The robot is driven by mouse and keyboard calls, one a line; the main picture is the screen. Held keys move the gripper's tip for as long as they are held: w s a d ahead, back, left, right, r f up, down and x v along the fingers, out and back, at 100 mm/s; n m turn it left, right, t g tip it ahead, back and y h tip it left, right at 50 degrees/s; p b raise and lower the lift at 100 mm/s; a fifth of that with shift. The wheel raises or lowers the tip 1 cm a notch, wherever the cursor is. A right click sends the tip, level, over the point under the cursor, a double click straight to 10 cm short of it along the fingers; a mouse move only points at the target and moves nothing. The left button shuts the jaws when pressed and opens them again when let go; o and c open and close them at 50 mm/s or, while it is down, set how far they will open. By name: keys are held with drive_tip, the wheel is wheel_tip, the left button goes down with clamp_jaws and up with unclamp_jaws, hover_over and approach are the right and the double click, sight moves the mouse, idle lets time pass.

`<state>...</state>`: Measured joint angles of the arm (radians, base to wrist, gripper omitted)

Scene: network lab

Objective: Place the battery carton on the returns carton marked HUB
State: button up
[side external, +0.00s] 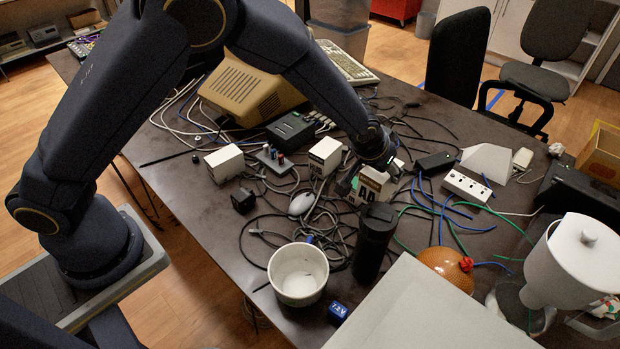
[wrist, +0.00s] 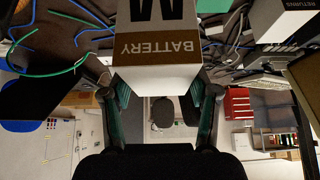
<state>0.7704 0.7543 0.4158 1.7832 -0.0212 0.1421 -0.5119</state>
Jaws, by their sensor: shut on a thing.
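In the side view, my gripper (side external: 380,166) is shut on this carton (side external: 374,187) near the table's middle. I cannot tell whether its underside touches the table. A white carton marked RETURNS (wrist: 285,18) shows at the wrist view's upper right. In the side view, white cartons stand to the left, one nearer (side external: 325,156) and one farther (side external: 225,162). No HUB marking is readable.
A black tumbler (side external: 373,240) and white tub (side external: 298,273) stand in front of the held carton. Loose cables and a mouse (side external: 301,203) lie around it. A power strip (side external: 467,187) lies to its right, and a beige monitor (side external: 250,88) stands behind left.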

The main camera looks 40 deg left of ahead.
drive_tip(key=s+a+r+n+y, duration=0.1)
drive_tip(key=s+a+r+n, duration=0.3)
drive_tip(key=a, duration=0.7)
drive_tip(key=s+a+r+y, duration=0.15)
drive_tip(key=a+r, duration=0.35)
drive_tip(key=a, duration=0.6)
drive_tip(key=shift+w+a+f, duration=0.1)
drive_tip(key=shift+w+f, duration=3)
drive_tip(key=shift+w, duration=0.2)
drive_tip(key=shift+w+a+f, duration=0.1)
drive_tip(key=shift+w+f, duration=3)
drive_tip(key=shift+w, duration=0.15)
drive_tip(key=shift+f, duration=0.1)
drive_tip(key=o, duration=1.3)
drive_tip(key=shift+f, duration=0.1)
drive_tip(key=shift+o, duration=0.2)
